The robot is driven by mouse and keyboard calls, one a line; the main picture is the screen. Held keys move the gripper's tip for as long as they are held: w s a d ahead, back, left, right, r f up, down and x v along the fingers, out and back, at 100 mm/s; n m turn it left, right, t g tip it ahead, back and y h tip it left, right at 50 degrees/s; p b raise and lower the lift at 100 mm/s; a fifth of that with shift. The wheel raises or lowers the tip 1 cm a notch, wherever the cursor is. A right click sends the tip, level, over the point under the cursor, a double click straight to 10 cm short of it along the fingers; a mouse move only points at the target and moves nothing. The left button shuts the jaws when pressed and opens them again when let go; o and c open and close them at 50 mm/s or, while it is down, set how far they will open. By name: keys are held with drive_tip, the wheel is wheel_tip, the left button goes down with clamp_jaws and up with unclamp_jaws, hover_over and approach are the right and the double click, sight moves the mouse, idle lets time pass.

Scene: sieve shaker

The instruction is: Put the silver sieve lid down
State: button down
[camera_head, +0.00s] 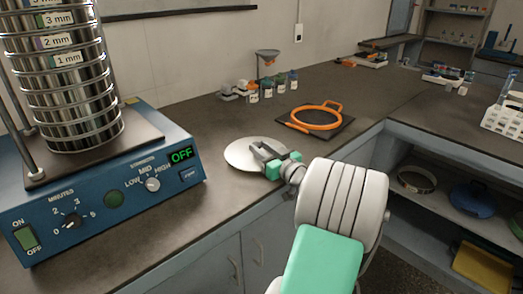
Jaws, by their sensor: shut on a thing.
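The silver sieve lid (240,158) is a pale round disc over the dark counter, to the right of the shaker. My gripper (259,152) is over the lid's right part and shut on it; the exact grip point is partly hidden by the fingers. The lid looks level and low, close to the counter top. I cannot tell whether its underside touches the counter.
The blue sieve shaker (105,190) with its stack of sieves (75,100) stands at the left, its display reading OFF. An orange ring (316,116) lies on a dark mat behind the lid. Small bottles (267,89) stand at the back. Bare counter (190,125) surrounds the lid.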

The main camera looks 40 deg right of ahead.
drive_tip(key=shift+f, duration=0.2)
drive_tip(key=c, duration=1.1)
unclamp_jaws()
drive_tip(key=shift+r, duration=0.35)
drive_tip(key=s, duration=0.7)
drive_tip(key=s+a, duration=0.1)
drive_tip(key=s, duration=0.3)
drive_tip(key=shift+f, duration=0.25)
drive_tip(key=shift+s+a+r+b, duration=0.1)
drive_tip(key=shift+s+b, duration=0.2)
drive_tip(key=shift+s, duration=0.2)
